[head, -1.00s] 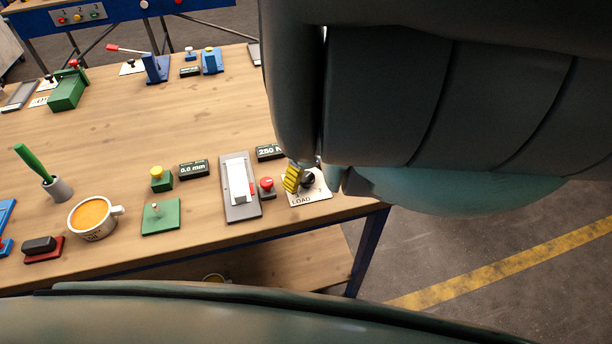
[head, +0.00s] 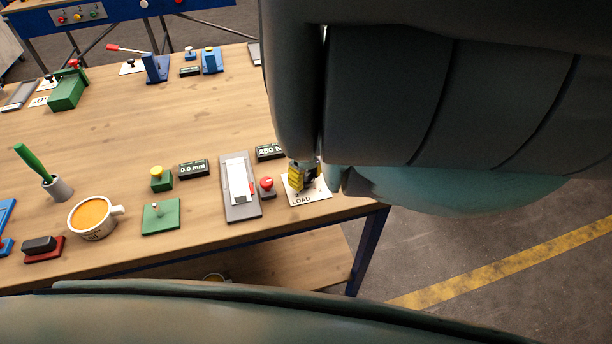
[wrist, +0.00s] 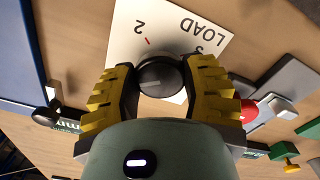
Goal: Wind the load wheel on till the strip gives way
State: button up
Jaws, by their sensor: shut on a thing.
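The load wheel is a black knob (wrist: 158,74) on a white plate (head: 309,195) marked LOAD with numbers. My gripper (wrist: 163,78) is shut on the knob, one yellow finger on each side. In the head view my gripper (head: 303,176) sits over the plate and hides most of the knob. A white strip (head: 237,183) lies on a grey base to the left, with a red mark at its right side; no break shows in it. A dark display (head: 269,152) behind the plate reads 250, its end hidden by my arm.
A red button (head: 267,183) stands close between the strip's base and the plate. A display (head: 194,169) reads 0.0 mm. A yellow-topped green box (head: 161,179), a green plate (head: 161,217) and a full cup (head: 92,217) stand further left. The table's front edge is near.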

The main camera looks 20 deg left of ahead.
jog(key=shift+c, duration=1.4)
jog(key=shift+m, duration=0.3)
jog(key=m, duration=0.4)
jog(key=shift+b, duration=0.35)
jog(key=shift+m+b, duration=0.4)
jog(key=shift+m, duration=2.1)
jog(key=o, duration=1.2)
jog(key=shift+o, duration=0.2)
